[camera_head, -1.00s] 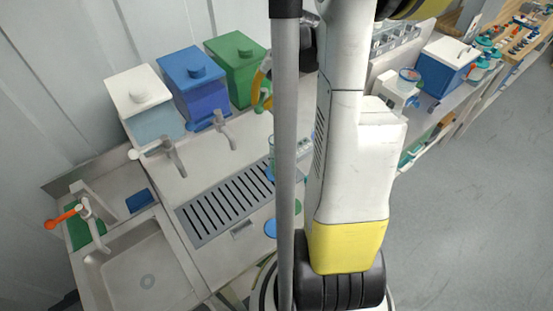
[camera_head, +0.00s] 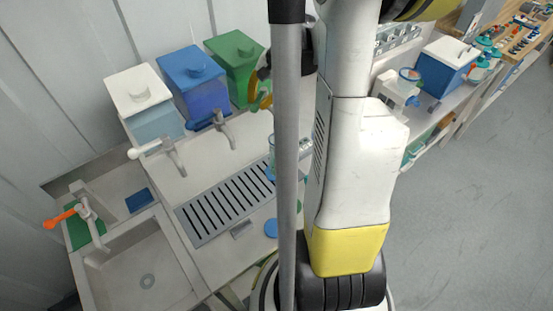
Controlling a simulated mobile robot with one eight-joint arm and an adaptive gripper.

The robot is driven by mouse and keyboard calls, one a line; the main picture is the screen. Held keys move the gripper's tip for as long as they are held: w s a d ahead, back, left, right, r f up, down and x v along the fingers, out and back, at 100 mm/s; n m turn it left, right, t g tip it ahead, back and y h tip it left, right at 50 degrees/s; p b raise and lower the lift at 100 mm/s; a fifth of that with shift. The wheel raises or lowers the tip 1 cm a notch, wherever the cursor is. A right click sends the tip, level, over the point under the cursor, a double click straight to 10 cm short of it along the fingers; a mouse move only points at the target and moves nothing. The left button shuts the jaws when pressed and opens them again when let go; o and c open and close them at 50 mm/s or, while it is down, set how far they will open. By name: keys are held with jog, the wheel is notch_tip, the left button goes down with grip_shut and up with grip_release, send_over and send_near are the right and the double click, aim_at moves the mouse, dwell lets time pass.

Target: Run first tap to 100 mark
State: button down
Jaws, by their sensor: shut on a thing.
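Three lidded tanks stand along the back: white (camera_head: 148,103), blue (camera_head: 194,82) and green (camera_head: 236,66). A white-handled tap (camera_head: 165,152) is in front of the white tank and a second tap (camera_head: 223,128) in front of the blue one. My gripper (camera_head: 260,95), with yellow-orange fingers, is beside the green tank, shut at what appears to be the green tank's tap handle. My column hides most of that tap. A clear vessel (camera_head: 272,160) stands partly hidden behind the column, near the slotted drain. Its level and marks cannot be read.
The slotted drain grate (camera_head: 222,200) lies in front of the taps. A blue disc (camera_head: 271,228) lies at the counter's front. A blue box (camera_head: 446,68) stands on the right bench; the right floor is clear.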

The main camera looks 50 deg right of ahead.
jog(key=w+m+h, duration=0.1)
jog(key=m, duration=0.1)
jog(key=w+m+h, duration=0.1)
jog(key=m, duration=0.2)
jog(key=w+m+h+b, duration=0.1)
jog(key=m, duration=0.1)
jog(key=shift+w+a+m, duration=0.15)
jog(key=shift+w+m, duration=0.1)
jog(key=shift+m, duration=0.15)
jog(key=c, duration=1.4)
grip_release()
jog(key=shift+w, duration=0.15)
jog(key=v, duration=1.2)
jog(key=s+a+f+n+t+b, duration=0.1)
jog(key=s+a+f+n+b, duration=0.3)
jog(key=a+f+n+b, duration=0.6)
jog(key=s+a+f+n+t+y+b, duration=0.1)
jog(key=s+a+f+n+t+b, duration=0.1)
jog(key=a+f+n+b, duration=0.8)
jog(key=s+a+f+n, duration=0.1)
jog(key=a+f, duration=0.3)
jog(key=a, duration=0.4)
jog(key=shift+s+f+b, duration=0.3)
jog(key=shift+s+b, duration=0.1)
